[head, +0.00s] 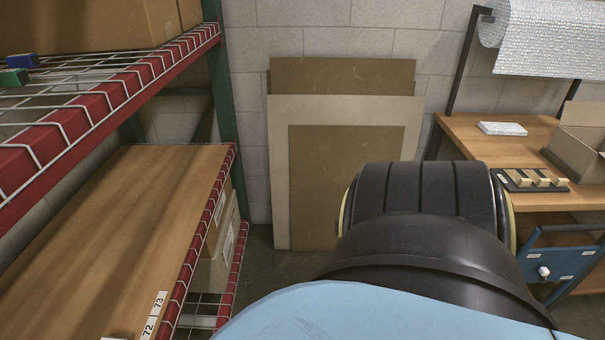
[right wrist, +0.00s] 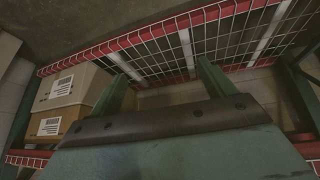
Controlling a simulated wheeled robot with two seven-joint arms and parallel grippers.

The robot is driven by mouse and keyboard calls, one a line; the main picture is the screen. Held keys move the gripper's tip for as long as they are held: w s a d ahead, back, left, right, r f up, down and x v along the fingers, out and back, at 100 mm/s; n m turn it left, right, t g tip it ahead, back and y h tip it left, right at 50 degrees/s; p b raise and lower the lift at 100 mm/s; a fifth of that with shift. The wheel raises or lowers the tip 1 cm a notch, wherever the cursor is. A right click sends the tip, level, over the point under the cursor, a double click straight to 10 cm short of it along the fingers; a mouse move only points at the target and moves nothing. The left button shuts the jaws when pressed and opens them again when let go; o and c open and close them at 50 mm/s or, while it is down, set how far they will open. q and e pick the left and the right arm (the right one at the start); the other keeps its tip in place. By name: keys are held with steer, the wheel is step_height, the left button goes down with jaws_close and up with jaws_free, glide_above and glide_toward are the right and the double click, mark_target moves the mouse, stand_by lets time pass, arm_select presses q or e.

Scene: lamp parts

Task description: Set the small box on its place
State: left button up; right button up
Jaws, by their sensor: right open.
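I cannot tell which thing is the small box. Two labelled cartons, a pale one (right wrist: 75,86) above a brown one (right wrist: 58,122), show at the left of the right wrist view. Cartons (head: 222,245) also show under the wooden shelf in the head view. The wooden shelf (head: 125,220) has labels 72 and 73 (head: 154,314) on its front edge; its visible top is mostly bare. My right gripper (right wrist: 165,80) is open, with nothing visible between its fingers, in front of a wire rack level. My left gripper is not in view.
A red-edged upper wire shelf (head: 105,97) holds a large carton (head: 90,25). Boards (head: 345,170) lean on the wall. A workbench (head: 465,135) at right carries an open carton (head: 580,140) and a dark tray (head: 530,180). My dark arm part fills the head view's lower centre.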

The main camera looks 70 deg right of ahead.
steer(key=s+f+g, duration=0.2)
steer(key=s+f, duration=0.1)
steer(key=s, duration=0.6)
steer(key=s+a+f+g, duration=0.1)
steer(key=s+f+g, duration=0.1)
steer(key=s, duration=0.8)
steer(key=shift+s+f+g+h, duration=0.15)
steer(key=shift+f+g+h, duration=0.15)
steer(key=shift+f, duration=0.5)
